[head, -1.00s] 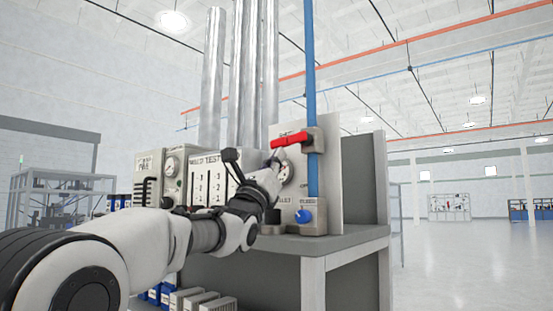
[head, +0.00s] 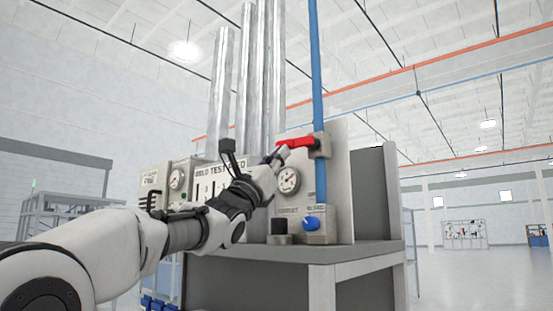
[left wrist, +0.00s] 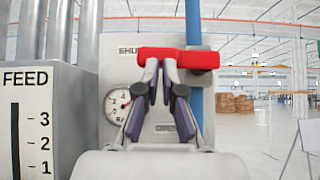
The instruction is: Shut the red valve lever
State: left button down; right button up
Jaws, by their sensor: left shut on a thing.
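The red valve lever (head: 297,143) points left from its valve body on the blue vertical pipe (head: 319,100), roughly level. It also shows in the left wrist view (left wrist: 165,53), lying across the top of the fingers. My left gripper (head: 281,154) reaches up to the lever from below and left. In the left wrist view its two fingertips (left wrist: 161,68) are at the lever's underside, shut on it. Lettering on the panel above and below the lever is partly hidden. My right gripper is not in view.
A gauge (head: 289,180) and a blue knob (head: 311,223) sit on the panel below the lever. A box with a FEED scale (left wrist: 40,120) is at the left. Open floor lies to the right.

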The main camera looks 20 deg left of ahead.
pick_arm(q)
jog(key=shift+s+a+r, duration=0.15)
jog(key=shift+s+r, duration=0.1)
jog(key=shift+r, duration=0.25)
notch_tip(320, 180, down, 7)
jog(key=w+b, duration=0.1)
jog(key=b, duration=0.6)
jog(key=s+r+b+v, duration=0.1)
jog(key=b+v, duration=0.4)
jog(key=v, duration=0.3)
jog(key=shift+s+f+b, duration=0.2)
jog(key=shift+s+b, duration=0.1)
jog(key=shift+s, duration=0.1)
